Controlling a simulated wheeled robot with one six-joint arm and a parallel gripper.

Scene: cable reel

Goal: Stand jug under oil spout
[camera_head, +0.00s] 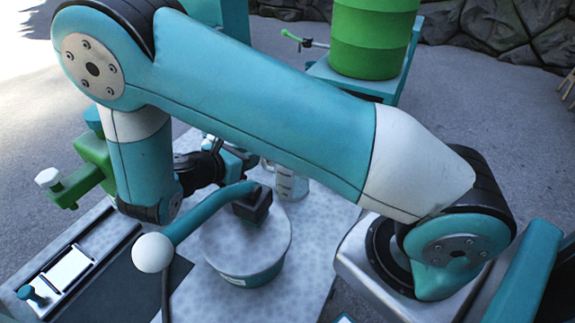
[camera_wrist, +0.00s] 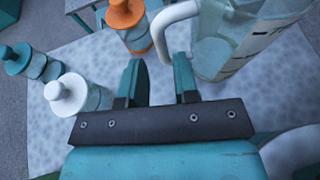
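The jug (camera_wrist: 235,45) is clear with dark marks and a pale curved handle (camera_wrist: 168,22). It stands on the speckled bench top at the upper right of the wrist view; in the head view the jug (camera_head: 291,184) shows only partly below my arm. My gripper (camera_wrist: 159,75) is open, its two teal fingers apart with the handle's lower end just beyond and between the tips; I cannot tell whether they touch. In the head view my gripper (camera_head: 246,160) is partly hidden. A green banded drum (camera_head: 372,38) stands at the back, with a small green-handled tap (camera_head: 304,40) at its left.
A teal tub-like body (camera_head: 245,255) with a white-balled crank (camera_head: 152,252) is at the bench's near side. A green clamp-like part (camera_head: 92,165) is left. The drum rests on a teal stand (camera_head: 345,80).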

